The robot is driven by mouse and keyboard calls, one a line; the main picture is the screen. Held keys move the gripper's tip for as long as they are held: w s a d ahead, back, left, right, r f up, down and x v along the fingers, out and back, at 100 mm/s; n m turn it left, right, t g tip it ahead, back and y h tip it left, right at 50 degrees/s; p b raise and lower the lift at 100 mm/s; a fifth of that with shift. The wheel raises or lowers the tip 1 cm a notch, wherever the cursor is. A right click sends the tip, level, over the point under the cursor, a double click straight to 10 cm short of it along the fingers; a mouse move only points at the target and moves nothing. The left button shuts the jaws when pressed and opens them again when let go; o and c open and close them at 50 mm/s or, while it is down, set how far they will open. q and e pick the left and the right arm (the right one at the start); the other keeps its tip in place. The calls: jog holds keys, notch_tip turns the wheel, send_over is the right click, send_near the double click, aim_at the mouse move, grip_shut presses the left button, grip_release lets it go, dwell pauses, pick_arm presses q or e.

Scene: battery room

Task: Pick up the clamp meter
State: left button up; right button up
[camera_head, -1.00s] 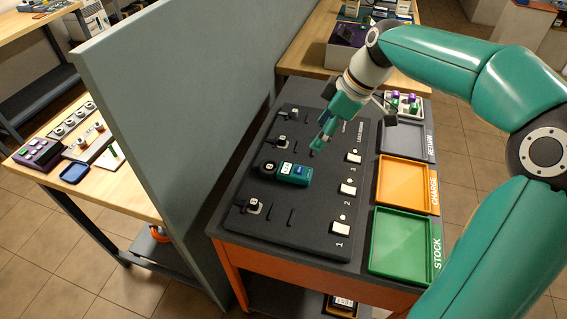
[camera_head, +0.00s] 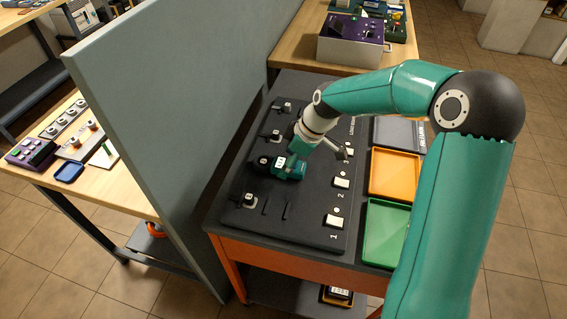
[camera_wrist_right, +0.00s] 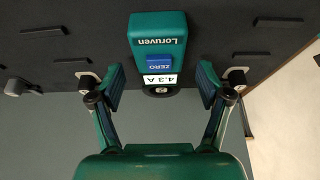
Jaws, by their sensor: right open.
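The clamp meter (camera_head: 293,171) is a teal block with a pale display and a dark round end, lying on the black slotted board (camera_head: 272,228). In the right wrist view the meter (camera_wrist_right: 158,42) shows a blue ZERO button, a 4.3 A readout and the name Loruven. My right gripper (camera_wrist_right: 160,70) is open, with one finger on each side of the meter's display end and gaps between. In the head view the right gripper (camera_head: 297,153) is right over the meter and partly hides it. My left gripper is not in view.
White numbered blocks (camera_head: 334,221) line the board's right side. Green (camera_head: 385,232), orange (camera_head: 394,173) and grey (camera_head: 399,132) trays lie to the right. A tall grey partition (camera_head: 180,130) stands left of the board. Small dark posts with pale tops (camera_head: 248,199) stand on the board.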

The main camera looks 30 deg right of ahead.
jog(key=shift+x, duration=0.75)
jog(key=c, duration=1.4)
grip_shut()
jog(key=shift+w+r, duration=0.1)
jog(key=shift+r, duration=0.05)
